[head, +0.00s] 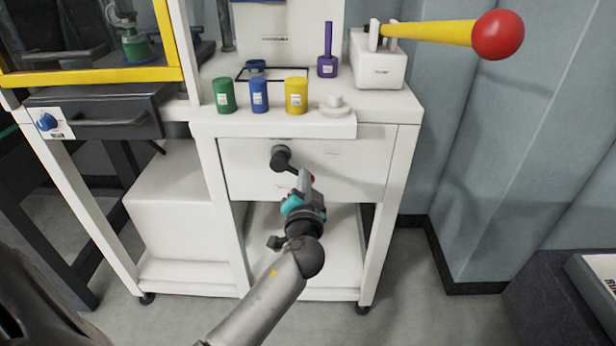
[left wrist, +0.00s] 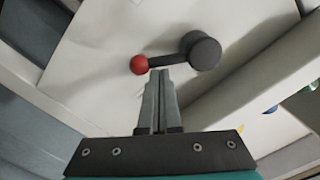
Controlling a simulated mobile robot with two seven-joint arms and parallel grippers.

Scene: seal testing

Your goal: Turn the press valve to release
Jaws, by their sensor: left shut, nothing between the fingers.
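The press valve (head: 281,158) is a dark round hub with a short dark lever on the white front panel of the bench. In the left wrist view the hub (left wrist: 205,52) is at upper right, and its lever runs left to a red ball (left wrist: 138,65). In the head view the ball is mostly hidden behind my gripper. My left gripper (head: 305,176) is shut and empty in front of the lever. Its closed fingertips (left wrist: 160,72) lie just below the lever, beside the red ball; I cannot tell whether they touch. My right gripper is not in view.
The white bench (head: 405,104) carries a green cylinder (head: 224,95), a blue one (head: 259,96), a yellow one (head: 296,95) and a purple handled piece (head: 327,64). A yellow lever (head: 430,32) with a red ball (head: 498,35) juts right. A yellow-framed cabinet (head: 90,75) stands left.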

